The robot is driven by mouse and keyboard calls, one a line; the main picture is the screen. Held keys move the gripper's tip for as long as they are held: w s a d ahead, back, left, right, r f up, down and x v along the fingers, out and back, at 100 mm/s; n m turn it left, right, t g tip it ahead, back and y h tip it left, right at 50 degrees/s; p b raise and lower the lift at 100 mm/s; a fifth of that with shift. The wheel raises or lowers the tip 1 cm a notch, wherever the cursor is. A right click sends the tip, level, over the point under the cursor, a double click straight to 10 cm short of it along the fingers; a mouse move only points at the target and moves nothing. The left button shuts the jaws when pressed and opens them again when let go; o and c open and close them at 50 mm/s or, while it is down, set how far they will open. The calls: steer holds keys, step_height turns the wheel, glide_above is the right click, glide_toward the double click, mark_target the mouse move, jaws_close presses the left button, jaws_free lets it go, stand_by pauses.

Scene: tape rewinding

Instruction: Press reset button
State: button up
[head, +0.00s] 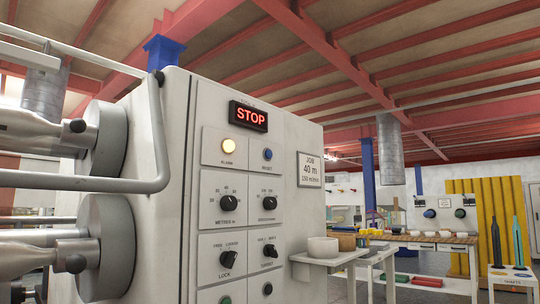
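The machine's pale control cabinet (297,220) stands in the middle of the head view. A small blue button (268,154) sits in the upper right panel, under the lit red STOP display (248,117). Its label is too small to read surely, so I cannot tell for certain that it is the reset button. My gripper is not in view, and nothing covers the blue button.
Black knobs (228,202) fill the panels below. Spindles and a pale guard rail (100,183) stand at left. A workbench (430,240) stands farther back.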

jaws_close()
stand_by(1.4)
